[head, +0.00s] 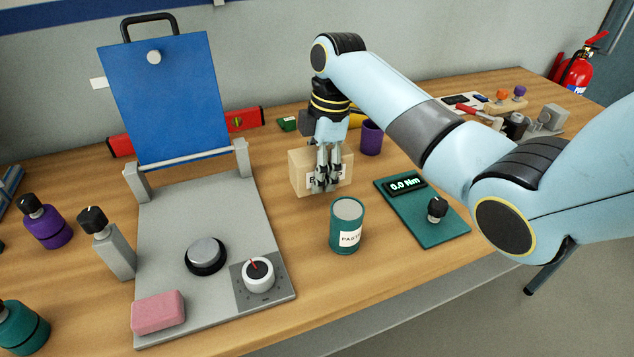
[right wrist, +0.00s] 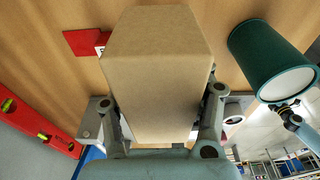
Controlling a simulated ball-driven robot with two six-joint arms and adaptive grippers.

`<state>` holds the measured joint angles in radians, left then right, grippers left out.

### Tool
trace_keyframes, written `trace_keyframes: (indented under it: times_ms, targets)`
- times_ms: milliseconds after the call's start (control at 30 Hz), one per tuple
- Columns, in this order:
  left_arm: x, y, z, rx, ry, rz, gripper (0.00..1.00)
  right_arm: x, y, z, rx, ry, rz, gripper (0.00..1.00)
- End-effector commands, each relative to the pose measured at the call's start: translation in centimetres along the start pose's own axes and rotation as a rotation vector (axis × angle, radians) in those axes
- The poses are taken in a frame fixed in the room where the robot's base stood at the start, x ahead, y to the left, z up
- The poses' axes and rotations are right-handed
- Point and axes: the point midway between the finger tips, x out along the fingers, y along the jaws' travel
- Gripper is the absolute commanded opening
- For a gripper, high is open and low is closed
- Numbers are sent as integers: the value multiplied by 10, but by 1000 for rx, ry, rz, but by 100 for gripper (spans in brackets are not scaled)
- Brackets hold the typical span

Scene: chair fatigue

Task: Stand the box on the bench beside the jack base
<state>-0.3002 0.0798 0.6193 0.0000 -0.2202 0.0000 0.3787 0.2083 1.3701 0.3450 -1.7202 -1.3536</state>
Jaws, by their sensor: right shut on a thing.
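The box (head: 304,172) is light tan cardboard with a white label, partly hidden by the gripper. My right gripper (head: 327,187) is shut on it from above. In the right wrist view the box (right wrist: 158,70) fills the space between the two fingers (right wrist: 162,100). The box is upright at the bench; I cannot tell whether its underside touches the wood. What looks like the jack base (head: 190,220) is a grey plate with a raised blue panel (head: 170,100), a round pad and a dial. The box is right of it, a small gap apart. My left gripper is out of view.
A green paste tin (head: 347,225) stands just in front of the box. A teal torque meter (head: 425,210) lies to the right, a purple cup (head: 371,138) behind. A red level (head: 245,119) lies at the wall. A pink block (head: 158,312) sits on the grey plate.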

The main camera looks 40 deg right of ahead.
Motion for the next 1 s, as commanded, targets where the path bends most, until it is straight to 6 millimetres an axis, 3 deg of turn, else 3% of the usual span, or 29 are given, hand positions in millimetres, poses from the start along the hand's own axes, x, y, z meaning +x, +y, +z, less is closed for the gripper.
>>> trace_keyframes:
  times_ms: [333, 700, 733, 900, 1000]
  targets:
    - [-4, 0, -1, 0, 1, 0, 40, 39, 0, 3, 0, -1, 0, 4]
    - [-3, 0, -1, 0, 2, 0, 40, 44, 0, 4, 0, 0, 0, 4]
    - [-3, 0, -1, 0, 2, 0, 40, 44, 0, 4, 0, -1, -1, 54]
    - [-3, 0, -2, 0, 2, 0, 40, 44, 0, 4, 0, -1, -1, 74]
    - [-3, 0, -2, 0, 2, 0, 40, 44, 0, 4, 0, -1, -1, 74]
